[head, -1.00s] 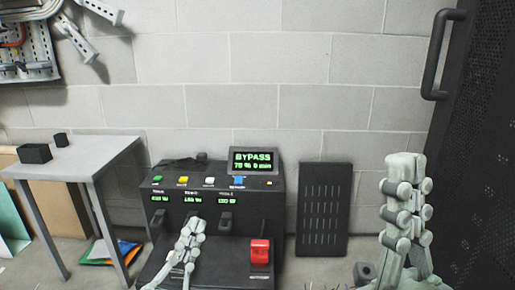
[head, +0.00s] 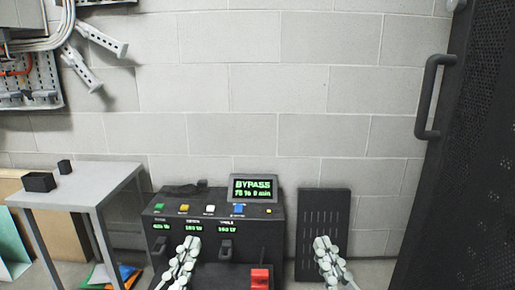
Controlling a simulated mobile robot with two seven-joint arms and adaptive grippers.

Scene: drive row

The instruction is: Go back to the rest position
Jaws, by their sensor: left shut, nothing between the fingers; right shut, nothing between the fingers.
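My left gripper (head: 187,246) is shut and empty. It shows low in the head view, in front of the black control box (head: 270,225). My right gripper (head: 322,243) is shut and empty, in front of the lower part of a black slotted panel (head: 324,205) that leans on the wall. The control box has a small screen (head: 253,188) reading BYPASS, coloured buttons and green readouts. A red switch (head: 260,279) sits low on its front.
A grey table (head: 90,182) with two small black blocks stands at the left. A dark perforated cabinet door (head: 462,170) with a black handle (head: 432,98) is at the right. A grey block wall (head: 290,90) closes the back. Coloured packets (head: 108,275) lie under the table.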

